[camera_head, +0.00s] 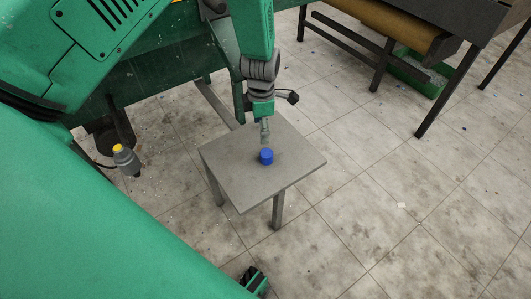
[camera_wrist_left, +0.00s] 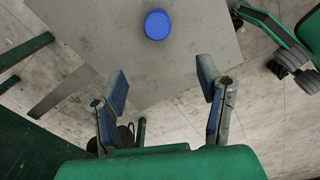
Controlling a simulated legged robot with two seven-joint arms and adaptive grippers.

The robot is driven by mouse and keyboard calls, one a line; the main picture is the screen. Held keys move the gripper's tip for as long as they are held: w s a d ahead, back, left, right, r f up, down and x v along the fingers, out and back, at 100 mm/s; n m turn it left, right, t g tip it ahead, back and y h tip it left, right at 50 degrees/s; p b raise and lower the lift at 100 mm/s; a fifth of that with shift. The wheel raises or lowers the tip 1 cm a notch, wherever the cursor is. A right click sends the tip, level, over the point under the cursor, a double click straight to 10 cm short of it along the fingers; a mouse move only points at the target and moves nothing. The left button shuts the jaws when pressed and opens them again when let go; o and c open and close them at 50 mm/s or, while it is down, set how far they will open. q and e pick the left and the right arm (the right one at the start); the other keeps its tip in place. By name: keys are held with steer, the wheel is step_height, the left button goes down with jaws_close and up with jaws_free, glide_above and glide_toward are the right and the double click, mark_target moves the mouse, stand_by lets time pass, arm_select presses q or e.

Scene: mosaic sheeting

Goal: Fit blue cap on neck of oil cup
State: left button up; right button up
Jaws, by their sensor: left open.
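The blue cap (camera_head: 266,156) sits on a small grey table. It also shows at the top of the left wrist view (camera_wrist_left: 157,25). My left gripper (camera_head: 265,134) hangs above the table, just behind the cap. In the wrist view its two fingers (camera_wrist_left: 163,78) stand wide apart, empty, with the cap beyond their tips. A small grey vessel with a yellow top (camera_head: 125,158), perhaps the oil cup, shows tilted at the left of the head view, away from the table. My right gripper cannot be made out.
The grey table (camera_head: 225,150) is otherwise bare. A dark bench with a brown roll (camera_head: 400,25) stands at the upper right, with a green crate (camera_head: 415,75) beneath. Green machinery (camera_head: 160,75) lies behind the table's left side. Tiled floor on the right is mostly clear.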

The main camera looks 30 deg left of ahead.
arm_select(q)
steer(key=n+b, duration=0.1)
steer(key=b, duration=0.2)
glide_above(266, 152)
step_height(266, 152, down, 7)
steer(key=shift+s+f, duration=0.1)
steer(key=shift+a+f, duration=0.15)
steer(key=shift+f, duration=0.3)
steer(key=f+b, duration=0.2)
steer(key=f, duration=0.1)
steer(key=f+b, duration=0.1)
steer(key=f, duration=0.1)
steer(key=shift+d, duration=0.25)
steer(key=shift+c, duration=0.5)
steer(key=c, duration=1)
